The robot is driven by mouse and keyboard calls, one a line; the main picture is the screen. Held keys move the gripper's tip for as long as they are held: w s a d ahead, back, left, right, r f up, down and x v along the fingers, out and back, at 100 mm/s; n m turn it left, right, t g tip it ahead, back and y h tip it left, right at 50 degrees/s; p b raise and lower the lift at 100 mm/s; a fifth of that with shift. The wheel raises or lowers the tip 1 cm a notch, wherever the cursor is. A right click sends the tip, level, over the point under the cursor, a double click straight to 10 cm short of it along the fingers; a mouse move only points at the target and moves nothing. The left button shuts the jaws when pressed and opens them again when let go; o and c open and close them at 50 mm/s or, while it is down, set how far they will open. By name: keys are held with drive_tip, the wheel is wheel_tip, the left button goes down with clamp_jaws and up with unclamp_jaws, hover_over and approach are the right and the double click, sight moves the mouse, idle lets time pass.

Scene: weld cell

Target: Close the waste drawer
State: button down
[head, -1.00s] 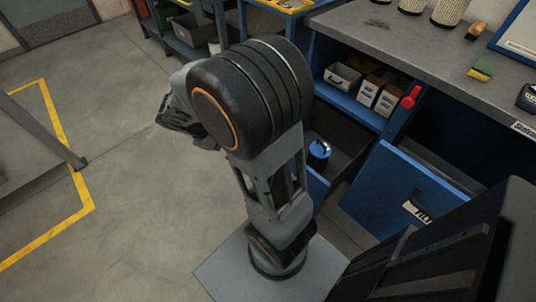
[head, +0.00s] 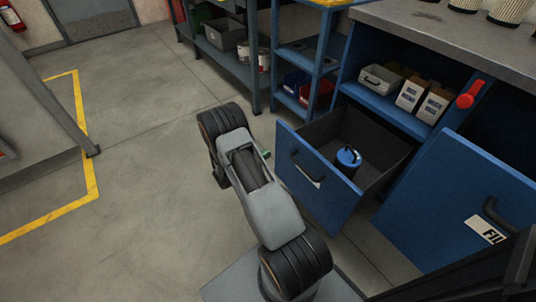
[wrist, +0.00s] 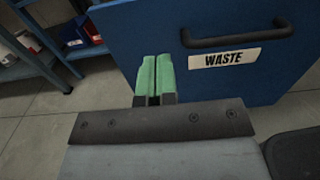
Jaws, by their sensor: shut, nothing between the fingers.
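The waste drawer (head: 325,195) is pulled open from the blue bench, its dark inside showing and a blue-topped can (head: 347,160) standing in it. Its blue front also fills the top of the wrist view (wrist: 165,25), with a dark bar handle (wrist: 238,36) and a "WASTE" label (wrist: 223,59). My gripper (wrist: 155,68) has green fingers, shut together and empty, in front of the drawer front, left of the handle and label. In the head view only a green tip of my gripper (head: 265,154) shows beside the drawer front. I cannot tell whether the fingers touch it.
Another blue front with a handle and a "FIL..." label (head: 455,195) stands out to the right. A blue shelf above holds a grey bin (head: 380,79) and boxes (head: 411,95). Open shelving (head: 297,103) stands behind.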

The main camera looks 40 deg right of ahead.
sight(292, 139)
drive_tip(key=d, duration=0.3)
drive_tip(key=d+b, duration=0.1)
drive_tip(key=d, duration=0.2)
drive_tip(key=d+b, duration=0.1)
drive_tip(key=d, duration=0.3)
drive_tip(key=shift+s, duration=0.4)
drive_tip(key=shift+d+b, duration=0.3)
drive_tip(key=shift+d, duration=0.55)
